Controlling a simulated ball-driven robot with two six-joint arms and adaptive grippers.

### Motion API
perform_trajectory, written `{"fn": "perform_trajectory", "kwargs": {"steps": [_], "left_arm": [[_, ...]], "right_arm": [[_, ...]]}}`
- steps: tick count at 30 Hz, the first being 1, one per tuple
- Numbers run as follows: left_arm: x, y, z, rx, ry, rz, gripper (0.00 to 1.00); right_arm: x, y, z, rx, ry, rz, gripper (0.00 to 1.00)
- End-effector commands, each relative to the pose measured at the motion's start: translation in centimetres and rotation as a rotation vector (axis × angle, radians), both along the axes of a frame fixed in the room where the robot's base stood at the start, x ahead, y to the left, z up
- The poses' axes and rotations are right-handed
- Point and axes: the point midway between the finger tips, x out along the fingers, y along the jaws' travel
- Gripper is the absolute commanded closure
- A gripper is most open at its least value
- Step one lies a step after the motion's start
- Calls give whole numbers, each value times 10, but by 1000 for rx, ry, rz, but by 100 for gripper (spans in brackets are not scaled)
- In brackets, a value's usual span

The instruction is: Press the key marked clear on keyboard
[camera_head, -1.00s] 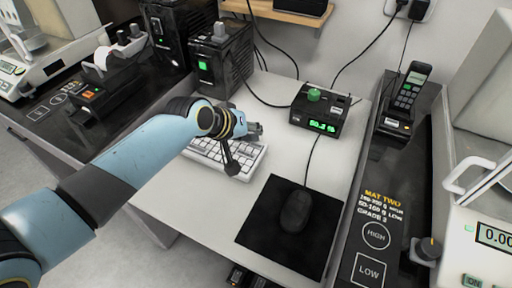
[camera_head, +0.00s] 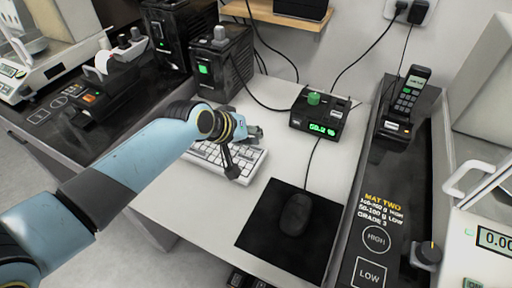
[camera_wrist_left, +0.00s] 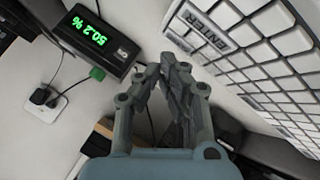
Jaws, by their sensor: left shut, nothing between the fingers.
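The white keyboard (camera_head: 247,160) lies on the light table, partly hidden behind my left gripper and forearm in the head view. In the left wrist view the keyboard (camera_wrist_left: 262,62) fills the upper right. One large key marked ENTER (camera_wrist_left: 211,35) is readable; I cannot make out a key marked clear. My left gripper (camera_head: 258,131) is over the far side of the keyboard in the head view. In the left wrist view its fingertips (camera_wrist_left: 170,68) are together with nothing between them, beside the keyboard's edge. My right gripper is not in view.
A black display box (camera_head: 320,116) with green digits and a green knob stands behind the keyboard. A black mouse (camera_head: 295,214) rests on a dark mat (camera_head: 262,222). A phone (camera_head: 405,100) stands at the right. Black cables run across the table's back.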

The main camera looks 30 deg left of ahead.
Motion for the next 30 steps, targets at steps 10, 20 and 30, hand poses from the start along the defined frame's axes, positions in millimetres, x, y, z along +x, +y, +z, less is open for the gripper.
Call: {"fn": "perform_trajectory", "kwargs": {"steps": [10,20,30], "left_arm": [[0,0,-3,0,0,0,100],[0,0,-8,0,0,0,100],[0,0,-10,0,0,0,100]], "right_arm": [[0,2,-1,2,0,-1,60],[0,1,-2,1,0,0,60],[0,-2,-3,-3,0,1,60]]}}
